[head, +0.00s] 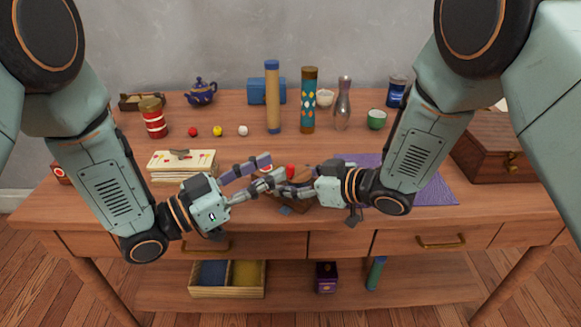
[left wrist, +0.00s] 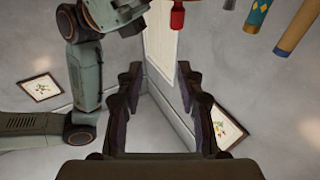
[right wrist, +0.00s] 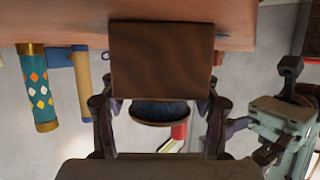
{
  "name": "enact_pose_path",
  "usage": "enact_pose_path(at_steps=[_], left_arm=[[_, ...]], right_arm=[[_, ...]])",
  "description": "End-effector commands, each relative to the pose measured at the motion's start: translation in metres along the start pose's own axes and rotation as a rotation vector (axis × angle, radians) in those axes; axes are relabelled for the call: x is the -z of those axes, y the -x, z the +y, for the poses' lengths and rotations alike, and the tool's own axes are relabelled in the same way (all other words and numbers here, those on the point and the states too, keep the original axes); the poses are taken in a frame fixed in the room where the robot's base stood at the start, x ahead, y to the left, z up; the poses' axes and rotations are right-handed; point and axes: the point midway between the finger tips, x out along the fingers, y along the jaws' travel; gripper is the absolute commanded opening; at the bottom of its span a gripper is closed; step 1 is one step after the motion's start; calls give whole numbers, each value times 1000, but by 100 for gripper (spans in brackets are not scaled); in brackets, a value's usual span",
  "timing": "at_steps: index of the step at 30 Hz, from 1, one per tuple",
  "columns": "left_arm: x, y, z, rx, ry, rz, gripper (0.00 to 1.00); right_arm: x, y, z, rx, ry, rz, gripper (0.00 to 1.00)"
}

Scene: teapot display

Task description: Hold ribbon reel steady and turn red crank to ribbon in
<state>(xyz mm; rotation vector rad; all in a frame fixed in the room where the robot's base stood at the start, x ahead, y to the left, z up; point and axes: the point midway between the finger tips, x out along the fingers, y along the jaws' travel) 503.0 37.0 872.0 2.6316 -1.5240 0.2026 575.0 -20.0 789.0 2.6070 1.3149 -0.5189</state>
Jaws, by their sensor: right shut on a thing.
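The ribbon reel (head: 302,173) is a brown wooden piece near the table's front middle, mostly hidden behind my grippers in the head view. In the right wrist view its brown wooden block (right wrist: 163,60) and a dark blue round part (right wrist: 160,111) show between the fingers. My right gripper (head: 290,190) is shut on the reel. The red crank (head: 290,171) sticks up beside my left gripper (head: 268,172); it also shows at the top of the left wrist view (left wrist: 177,16). My left gripper is open, with nothing between its fingers (left wrist: 157,100), close to the crank and apart from it.
A purple cloth (head: 436,190) lies right of the reel, with a wooden chest (head: 490,155) beyond. Stacked cards (head: 182,162) lie left. Small balls (head: 217,131), a teapot (head: 202,92), tall tubes (head: 273,97) and a glass carafe (head: 343,105) stand behind.

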Motion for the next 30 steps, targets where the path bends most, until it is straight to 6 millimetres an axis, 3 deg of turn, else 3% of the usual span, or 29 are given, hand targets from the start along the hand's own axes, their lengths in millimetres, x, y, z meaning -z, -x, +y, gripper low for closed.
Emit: enact_pose_path(at_steps=[7, 14, 23, 30], left_arm=[[-20, 40, 8, 209, -23, -116, 37], [-26, 50, 10, 262, -38, -161, 37], [-30, 20, 3, 256, -42, -160, 37], [-37, -19, -8, 257, -42, -160, 37]], right_arm=[[0, 0, 0, -1, 0, 0, 15], [0, 0, 0, -1, 0, 0, 15], [0, 0, 0, -1, 0, 0, 15], [0, 0, 0, -1, 0, 1, 15]])
